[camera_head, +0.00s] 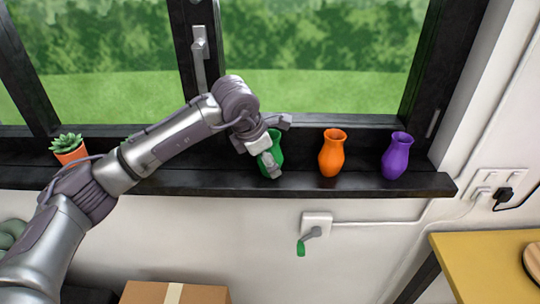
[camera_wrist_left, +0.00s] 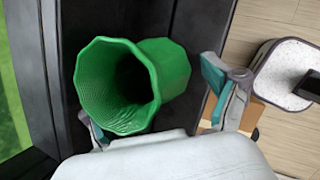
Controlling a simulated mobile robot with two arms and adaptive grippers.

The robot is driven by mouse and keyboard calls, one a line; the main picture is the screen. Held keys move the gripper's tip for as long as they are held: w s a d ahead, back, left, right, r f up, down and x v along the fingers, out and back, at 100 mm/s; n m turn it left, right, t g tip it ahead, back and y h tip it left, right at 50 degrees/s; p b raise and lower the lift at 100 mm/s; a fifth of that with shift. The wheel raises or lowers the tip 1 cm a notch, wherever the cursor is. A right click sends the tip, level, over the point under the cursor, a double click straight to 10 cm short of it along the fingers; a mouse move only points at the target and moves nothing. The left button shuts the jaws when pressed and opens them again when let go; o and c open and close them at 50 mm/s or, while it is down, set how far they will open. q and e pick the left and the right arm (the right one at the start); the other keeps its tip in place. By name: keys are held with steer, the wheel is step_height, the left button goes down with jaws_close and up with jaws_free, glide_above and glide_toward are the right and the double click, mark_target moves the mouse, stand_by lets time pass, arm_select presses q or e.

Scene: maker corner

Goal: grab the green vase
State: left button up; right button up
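The green vase (camera_head: 276,153) stands on the dark window sill (camera_head: 400,184), left of an orange vase (camera_head: 332,153). It is partly hidden behind my left gripper (camera_head: 279,147) in the head view. In the left wrist view, the green vase (camera_wrist_left: 172,68) shows its open, faceted mouth between the two fingers of my left gripper (camera_wrist_left: 155,105). The fingers are spread apart, one on each side of the vase. A gap shows between the right finger and the vase; contact at the left finger is hard to tell. My right gripper is not in view.
A purple vase (camera_head: 397,156) stands farther right on the sill. A potted succulent (camera_head: 69,149) is at the left end, near my arm. The window frame (camera_head: 193,60) rises behind. A wall crank with a green handle (camera_head: 301,247) and a cardboard box (camera_head: 150,293) are below.

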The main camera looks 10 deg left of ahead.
arm_select(q)
steer(key=c, duration=1)
steer(key=shift+c, duration=0.2)
steer(key=shift+r, duration=0.15)
